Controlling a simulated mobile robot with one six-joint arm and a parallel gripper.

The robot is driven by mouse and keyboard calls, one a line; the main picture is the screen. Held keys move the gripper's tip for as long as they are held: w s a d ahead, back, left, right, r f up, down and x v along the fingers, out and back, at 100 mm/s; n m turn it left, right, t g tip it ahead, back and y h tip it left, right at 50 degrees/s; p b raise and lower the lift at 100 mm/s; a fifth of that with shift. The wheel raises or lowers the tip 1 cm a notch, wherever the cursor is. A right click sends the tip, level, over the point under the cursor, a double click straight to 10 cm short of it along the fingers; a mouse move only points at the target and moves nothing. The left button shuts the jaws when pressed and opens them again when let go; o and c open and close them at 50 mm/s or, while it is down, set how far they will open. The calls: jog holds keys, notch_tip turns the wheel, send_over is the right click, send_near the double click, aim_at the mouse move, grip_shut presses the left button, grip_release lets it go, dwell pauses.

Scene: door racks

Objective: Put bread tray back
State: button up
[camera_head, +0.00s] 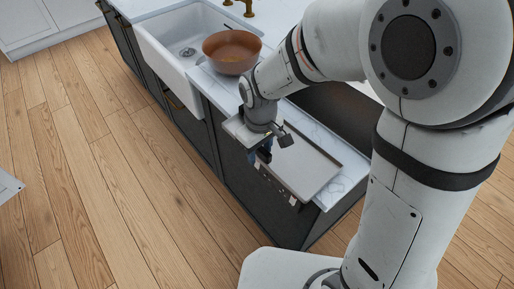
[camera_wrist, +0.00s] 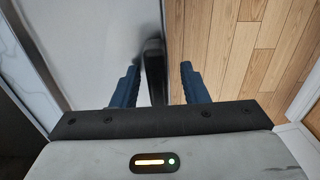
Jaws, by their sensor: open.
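The bread tray (camera_head: 305,168) appears to be a flat, light grey tray with a thin rim, lying level along the front edge of the marble counter. My gripper (camera_head: 264,153) is at the front rim of the tray, near its left part, pointing down. In the wrist view my gripper (camera_wrist: 160,72) is open, with its two blue fingers on either side of a dark edge. The pale tray surface (camera_wrist: 95,45) lies to the left of that edge. I cannot tell whether the fingers touch it. My arm hides part of the tray's far side.
A brown bowl (camera_head: 232,50) stands beside the white sink (camera_head: 178,48) at the back. The dark cabinet front (camera_head: 225,150) runs below the counter. A dark panel or opening (camera_head: 335,112) is behind the tray. The wooden floor (camera_head: 110,180) at left is clear.

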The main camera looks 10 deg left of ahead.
jog(key=r, duration=0.4)
jog(key=w+r, duration=0.1)
jog(key=r, duration=0.1)
jog(key=shift+a+r+b, duration=0.15)
jog(key=shift+a+b, duration=0.2)
jog(key=shift+a, duration=0.05)
jog(key=shift+s+r, duration=0.1)
jog(key=shift+r, duration=0.65)
jog(key=s+d+r+m+t, duration=0.1)
jog(key=s+d+m, duration=0.3)
jog(key=d, duration=0.7)
jog(key=s+d+r+m+t, duration=0.1)
jog(key=s+d+r+m, duration=0.2)
jog(key=d, duration=0.9)
jog(key=s+m, duration=0.1)
jog(key=m, duration=0.2)
jog(key=shift+s+d+t, duration=0.2)
jog(key=shift+t, duration=0.2)
jog(key=shift+c, duration=0.4)
